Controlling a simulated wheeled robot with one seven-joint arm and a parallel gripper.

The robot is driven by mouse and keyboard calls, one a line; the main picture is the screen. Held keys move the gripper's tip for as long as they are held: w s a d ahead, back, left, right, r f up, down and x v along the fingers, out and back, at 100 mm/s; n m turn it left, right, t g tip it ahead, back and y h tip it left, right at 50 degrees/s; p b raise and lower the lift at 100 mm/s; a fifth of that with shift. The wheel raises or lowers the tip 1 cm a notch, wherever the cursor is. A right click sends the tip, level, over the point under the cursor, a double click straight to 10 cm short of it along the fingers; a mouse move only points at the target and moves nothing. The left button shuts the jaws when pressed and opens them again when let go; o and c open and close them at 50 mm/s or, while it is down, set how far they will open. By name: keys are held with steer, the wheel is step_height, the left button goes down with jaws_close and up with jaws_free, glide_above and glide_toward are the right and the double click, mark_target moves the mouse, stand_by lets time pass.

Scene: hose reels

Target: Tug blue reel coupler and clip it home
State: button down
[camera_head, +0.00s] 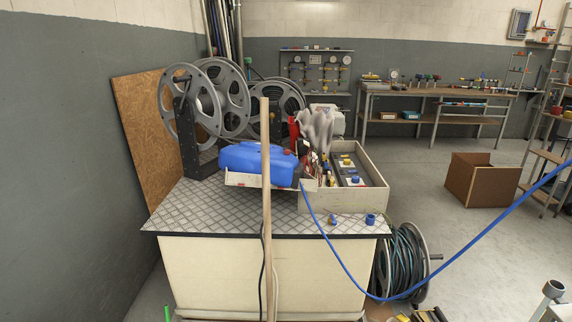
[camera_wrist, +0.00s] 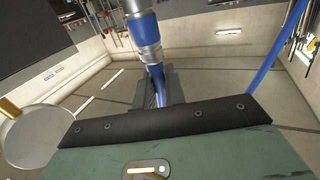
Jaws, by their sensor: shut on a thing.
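In the wrist view, my gripper (camera_wrist: 162,92) is shut on a blue coupler (camera_wrist: 143,32) with silver collars. The coupler points away from the gripper, and its near end is partly hidden between the dark jaws. A blue hose (camera_wrist: 279,52) crosses the right of that view. In the head view, the blue hose (camera_head: 336,262) drops from the bench front, sags near the floor and rises to the right edge. I cannot make out the coupler or my gripper in the head view. No clip point for the coupler is clearly identifiable.
The bench (camera_head: 260,272) carries metal reels (camera_head: 211,98), a blue container (camera_head: 252,158) and an open box (camera_head: 340,201). A wooden pole (camera_head: 265,215) stands before it. A floor reel (camera_head: 404,258) is right of the bench. A brown crate (camera_head: 482,184) stands on open floor behind.

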steer(key=s+d+b, duration=0.1)
steer(key=s+d, duration=0.6)
steer(key=d, duration=0.3)
steer(key=shift+s+d+b, duration=0.25)
steer(key=shift+s+b, duration=0.05)
steer(key=shift+b, duration=0.1)
stand_by(0.6)
